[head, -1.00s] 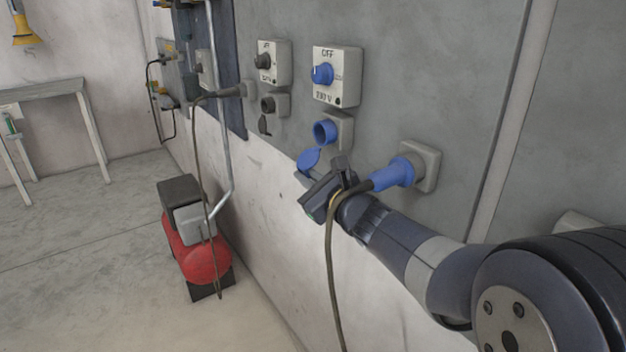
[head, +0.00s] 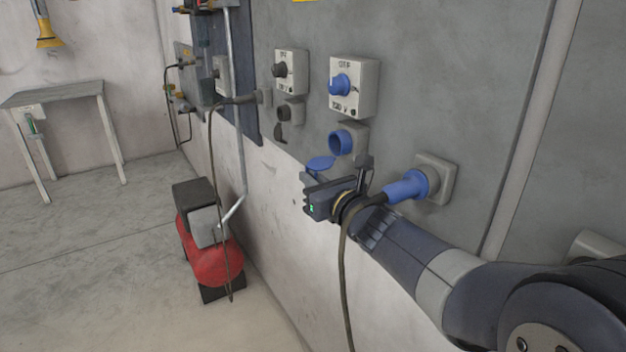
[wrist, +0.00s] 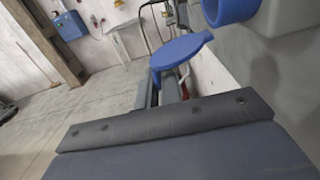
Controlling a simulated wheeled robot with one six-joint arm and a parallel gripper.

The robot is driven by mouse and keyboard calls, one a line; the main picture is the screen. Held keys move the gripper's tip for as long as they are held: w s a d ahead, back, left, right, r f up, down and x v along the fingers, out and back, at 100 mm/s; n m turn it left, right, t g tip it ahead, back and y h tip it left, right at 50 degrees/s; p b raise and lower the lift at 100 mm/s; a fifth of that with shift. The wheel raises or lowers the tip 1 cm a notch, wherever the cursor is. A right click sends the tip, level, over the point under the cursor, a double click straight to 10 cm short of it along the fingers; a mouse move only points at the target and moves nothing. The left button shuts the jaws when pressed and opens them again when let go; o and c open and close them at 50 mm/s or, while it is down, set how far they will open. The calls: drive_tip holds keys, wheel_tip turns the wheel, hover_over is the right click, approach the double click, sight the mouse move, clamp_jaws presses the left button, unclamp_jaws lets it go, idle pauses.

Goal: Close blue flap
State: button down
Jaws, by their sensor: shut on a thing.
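The blue flap (head: 320,163) is a round lid below and left of the open blue socket (head: 341,142) on the wall. It sits roughly level, and the socket's round mouth is uncovered. In the wrist view the flap (wrist: 183,49) shows close ahead, with the rim of the blue socket (wrist: 228,8) up and to its right. My gripper (head: 317,180) is at the flap's near edge, just under it, and is shut on it. The fingertips (wrist: 170,86) are partly hidden behind the gripper's dark body in the wrist view.
A blue plug (head: 407,187) sits in the outlet right of my gripper, and its cable (head: 347,270) hangs across my wrist. A switch box (head: 354,88) with a blue knob is above the socket. A red compressor (head: 213,262) stands on the floor at left.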

drive_tip(key=c, duration=1.6)
unclamp_jaws()
drive_tip(key=shift+f, duration=0.1)
